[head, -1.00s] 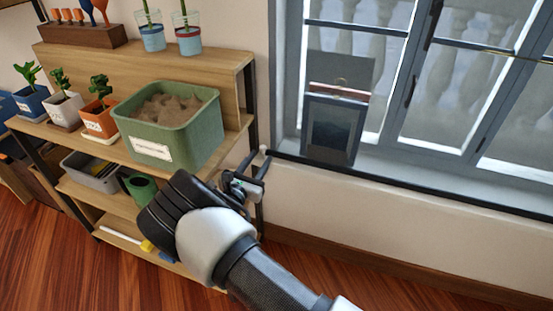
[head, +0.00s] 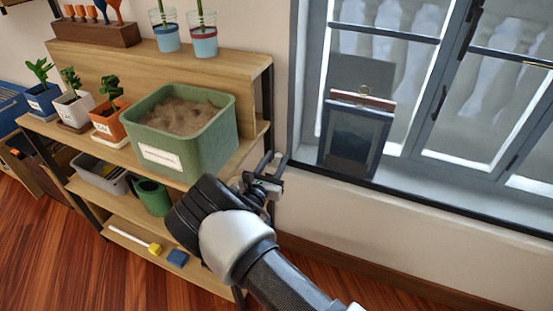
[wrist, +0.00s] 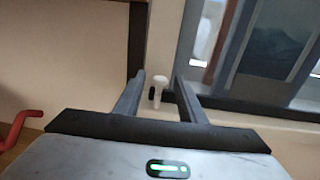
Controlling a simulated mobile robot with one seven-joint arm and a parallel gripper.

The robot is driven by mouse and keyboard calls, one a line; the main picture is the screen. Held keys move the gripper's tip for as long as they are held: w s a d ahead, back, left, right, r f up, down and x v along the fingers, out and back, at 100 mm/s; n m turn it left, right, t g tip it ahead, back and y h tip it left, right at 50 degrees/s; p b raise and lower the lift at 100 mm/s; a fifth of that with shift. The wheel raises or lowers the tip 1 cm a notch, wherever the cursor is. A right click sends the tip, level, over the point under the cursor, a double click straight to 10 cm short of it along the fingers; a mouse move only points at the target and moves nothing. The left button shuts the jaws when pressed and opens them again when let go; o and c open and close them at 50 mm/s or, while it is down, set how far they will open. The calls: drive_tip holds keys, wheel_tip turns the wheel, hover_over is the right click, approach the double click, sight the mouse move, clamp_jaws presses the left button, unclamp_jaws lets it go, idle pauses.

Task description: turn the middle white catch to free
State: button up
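A small white catch (wrist: 160,82) with a dark part beside it shows on the pale wall in the wrist view, ahead of my fingertips and between them in the picture. My gripper (wrist: 158,78) is open with nothing between the fingers up close. I cannot tell whether it touches the catch or which way the catch is turned. In the head view my gripper (head: 276,160) is by the shelf's right end, near the window's lower left corner. No catch can be made out there, and only one white catch shows in the wrist view.
A wooden shelf (head: 90,145) stands left of my gripper, bearing a green sand bin (head: 205,140) and potted plants. A dark framed panel (head: 355,138) leans on the windowsill. A red handle-like thing (wrist: 20,125) is at the wrist view's left. The wall below the window is clear.

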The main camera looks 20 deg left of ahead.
clamp_jaws()
